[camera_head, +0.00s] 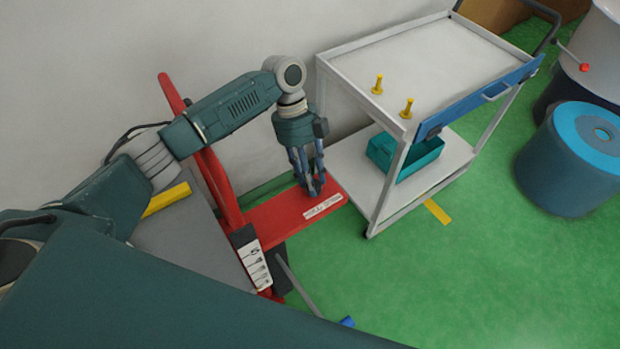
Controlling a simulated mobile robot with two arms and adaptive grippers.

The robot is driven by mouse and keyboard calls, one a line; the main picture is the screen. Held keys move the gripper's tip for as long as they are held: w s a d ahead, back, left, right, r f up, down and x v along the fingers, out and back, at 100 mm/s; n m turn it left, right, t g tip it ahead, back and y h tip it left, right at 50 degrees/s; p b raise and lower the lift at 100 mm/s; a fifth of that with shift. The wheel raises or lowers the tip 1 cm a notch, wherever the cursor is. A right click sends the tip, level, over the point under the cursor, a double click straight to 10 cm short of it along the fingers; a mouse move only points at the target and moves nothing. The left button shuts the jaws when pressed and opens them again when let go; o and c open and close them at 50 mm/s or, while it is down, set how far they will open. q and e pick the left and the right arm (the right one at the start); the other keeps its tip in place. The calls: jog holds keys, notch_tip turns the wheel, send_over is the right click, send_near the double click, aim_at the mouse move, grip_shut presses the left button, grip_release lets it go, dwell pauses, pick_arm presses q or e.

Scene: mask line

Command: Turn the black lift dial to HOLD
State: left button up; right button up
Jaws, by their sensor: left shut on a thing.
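My left gripper (316,188) points down at the red panel (275,222) of the lift, its fingers closed together close to the panel's far right end. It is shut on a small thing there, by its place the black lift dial. The fingers hide the dial, so I cannot tell which way it points. A white label (323,206) with dark print, too small to read, lies on the panel just in front of the fingertips. My right gripper is not in view.
A white cart (430,60) with two yellow pegs and a teal bin (420,158) stands close on the right. A blue drum (565,165) is farther right. Green floor (480,280) is clear in front.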

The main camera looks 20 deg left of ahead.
pick_arm(q)
jog(key=shift+d+r, duration=0.15)
jog(key=shift+d, duration=0.25)
jog(key=o, duration=1)
jog(key=shift+c, duration=0.2)
jog(key=shift+o, duration=0.7)
jog(key=shift+s+d, duration=0.1)
jog(key=shift+s, duration=0.05)
jog(key=shift+a, duration=0.2)
jog(key=shift+a, duration=0.1)
jog(key=v, duration=1.1)
jog(key=shift+r, duration=0.35)
jog(key=shift+a, duration=0.1)
